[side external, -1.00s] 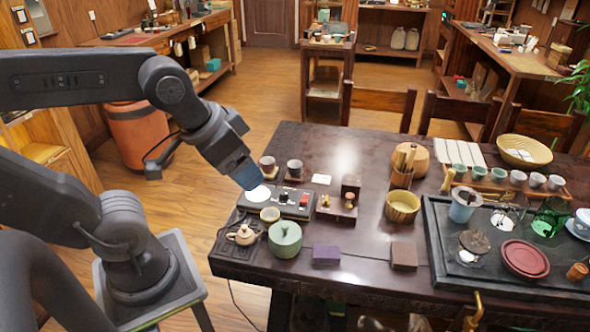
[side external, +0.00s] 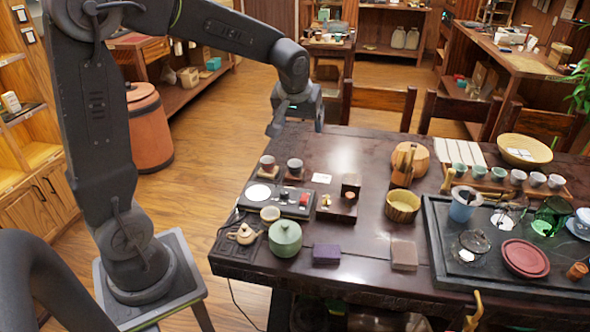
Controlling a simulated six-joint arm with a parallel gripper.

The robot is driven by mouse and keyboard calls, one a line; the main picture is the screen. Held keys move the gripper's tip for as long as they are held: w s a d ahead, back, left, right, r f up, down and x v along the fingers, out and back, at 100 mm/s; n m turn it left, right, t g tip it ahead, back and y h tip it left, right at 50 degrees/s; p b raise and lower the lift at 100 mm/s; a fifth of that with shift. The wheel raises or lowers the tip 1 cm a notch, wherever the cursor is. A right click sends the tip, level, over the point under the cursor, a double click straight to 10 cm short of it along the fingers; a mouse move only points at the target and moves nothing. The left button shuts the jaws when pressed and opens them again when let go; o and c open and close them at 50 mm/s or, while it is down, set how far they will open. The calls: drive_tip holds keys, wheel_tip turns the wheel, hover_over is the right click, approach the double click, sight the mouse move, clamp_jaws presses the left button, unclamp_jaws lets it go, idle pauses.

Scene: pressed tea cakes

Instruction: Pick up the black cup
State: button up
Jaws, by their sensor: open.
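A small dark grey cup (side external: 295,167), the darkest cup I can make out, stands upright on a coaster near the left back part of the table. Another small cup (side external: 268,163), greyish brown, stands on its own coaster just left of it. My gripper (side external: 298,121) is open and empty, with its fingers spread and pointing down. In the picture it is above the dark cup, near the table's back edge, and apart from it. Its exact distance in depth cannot be told.
A small wooden stand (side external: 337,206) is to the right. The back middle tabletop is clear.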

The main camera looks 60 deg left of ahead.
drive_tip(key=w+a+f+n+g+y, duration=0.1)
drive_tip(key=w+a+f+n, duration=0.3)
drive_tip(key=w+a+f, duration=0.5)
drive_tip(key=n, duration=0.1)
approach(295, 163)
drive_tip(key=shift+d+f+g, duration=0.2)
drive_tip(key=shift+d+f, duration=0.15)
drive_tip(key=shift+f, duration=0.2)
drive_tip(key=shift+d+f+g, duration=0.2)
drive_tip(key=shift+d+f, duration=0.1)
drive_tip(key=shift+f, duration=0.3)
drive_tip(key=shift+a+x, duration=0.2)
drive_tip(key=shift+x, duration=1.4)
drive_tip(key=shift+a+x, duration=0.15)
drive_tip(key=shift+x, duration=1.45)
drive_tip(key=shift+r, duration=0.2)
drive_tip(key=shift+c, duration=0.4)
drive_tip(key=c, duration=0.9)
